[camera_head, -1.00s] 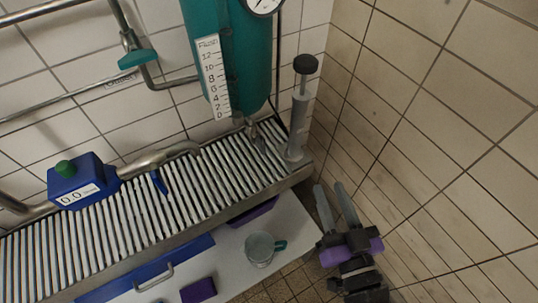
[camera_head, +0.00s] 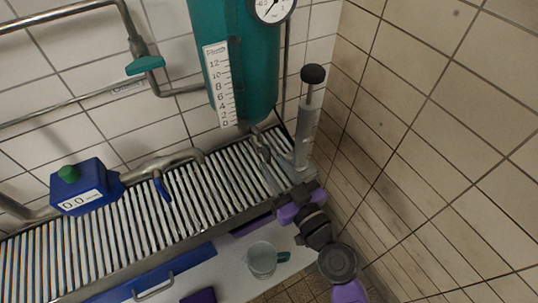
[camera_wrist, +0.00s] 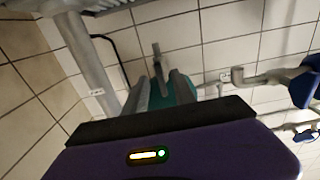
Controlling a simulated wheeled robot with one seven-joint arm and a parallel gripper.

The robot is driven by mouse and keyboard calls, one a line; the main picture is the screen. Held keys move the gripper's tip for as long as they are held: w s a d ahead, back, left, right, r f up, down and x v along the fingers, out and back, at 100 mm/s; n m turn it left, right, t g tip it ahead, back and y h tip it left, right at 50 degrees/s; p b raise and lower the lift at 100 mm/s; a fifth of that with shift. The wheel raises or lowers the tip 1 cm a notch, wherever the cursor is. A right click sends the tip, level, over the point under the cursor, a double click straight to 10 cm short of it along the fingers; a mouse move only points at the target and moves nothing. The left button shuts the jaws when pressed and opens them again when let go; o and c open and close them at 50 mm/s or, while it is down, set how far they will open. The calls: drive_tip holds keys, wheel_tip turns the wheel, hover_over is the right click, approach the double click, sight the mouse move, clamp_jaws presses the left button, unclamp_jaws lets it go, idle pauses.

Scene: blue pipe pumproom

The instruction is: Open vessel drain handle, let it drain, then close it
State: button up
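The teal vessel (camera_head: 235,60) hangs on the wall at the upper middle, with a numbered level strip (camera_head: 219,85) on its side. Its underside also shows in the wrist view (camera_wrist: 178,92). In the wrist view the grey drain handle (camera_wrist: 157,66) appears between my two fingers, with gaps on both sides. My gripper (camera_wrist: 158,88) is open, with its fingers pointing at the vessel's underside. In the head view my gripper (camera_head: 266,155) reaches up over the rack's right end, just below the vessel. There the handle is hard to separate from my fingers. I cannot tell whether they touch.
A slatted metal rack (camera_head: 120,225) runs below the vessel, carrying a blue meter (camera_head: 82,187) and a pipe with a blue lever (camera_head: 161,188). A clear jug (camera_head: 262,259) stands below. Tiled walls meet at right.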

sight(269, 159)
drive_tip(key=shift+x, duration=1.65)
clamp_jaws()
